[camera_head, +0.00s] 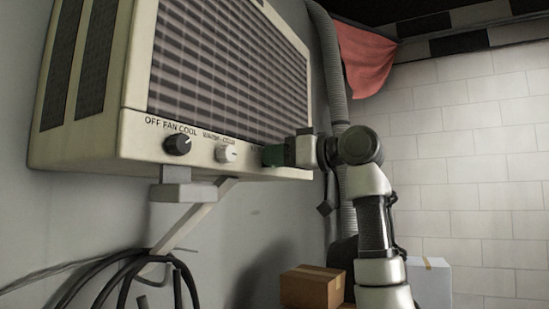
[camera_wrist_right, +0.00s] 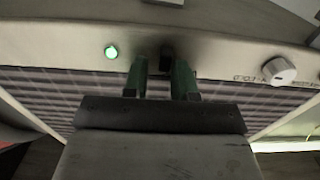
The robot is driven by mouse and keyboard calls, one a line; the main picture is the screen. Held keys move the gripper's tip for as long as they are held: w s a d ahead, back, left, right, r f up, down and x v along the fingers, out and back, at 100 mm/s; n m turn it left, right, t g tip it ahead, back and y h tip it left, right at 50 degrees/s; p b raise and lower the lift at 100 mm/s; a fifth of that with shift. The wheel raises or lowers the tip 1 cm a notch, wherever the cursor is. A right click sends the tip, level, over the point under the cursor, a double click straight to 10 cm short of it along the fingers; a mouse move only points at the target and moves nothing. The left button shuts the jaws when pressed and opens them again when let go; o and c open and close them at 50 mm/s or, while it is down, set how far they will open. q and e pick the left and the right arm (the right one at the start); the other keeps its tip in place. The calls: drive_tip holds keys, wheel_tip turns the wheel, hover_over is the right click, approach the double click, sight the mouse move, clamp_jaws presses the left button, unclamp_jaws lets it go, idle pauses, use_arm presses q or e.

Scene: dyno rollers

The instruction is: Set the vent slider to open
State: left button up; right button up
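The vent slider looks to be the small dark tab (camera_wrist_right: 167,52) on the front control strip of the cream air conditioner (camera_head: 85,150). In the head view my right gripper hides it. My right gripper (camera_head: 272,155) is at the right end of the strip. In the wrist view its two green fingers (camera_wrist_right: 163,76) are apart, with the tab between or just beyond their tips. The tab appears nearer the right finger; I cannot tell whether they touch. The slider's label is not readable. My left gripper is not in view.
A black knob (camera_head: 177,144) and a cream knob (camera_head: 226,154) sit on the strip left of my gripper. A ribbed hose (camera_head: 328,50) runs down the wall. A cardboard box (camera_head: 312,287) stands below.

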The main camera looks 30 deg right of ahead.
drive_tip(key=shift+o, duration=0.8)
drive_tip(key=shift+d+f, duration=0.1)
drive_tip(key=shift+d, duration=0.05)
drive_tip(key=b+v, duration=0.5)
drive_tip(key=v, duration=0.5)
drive_tip(key=shift+s+d, duration=0.2)
drive_tip(key=shift+s, duration=0.1)
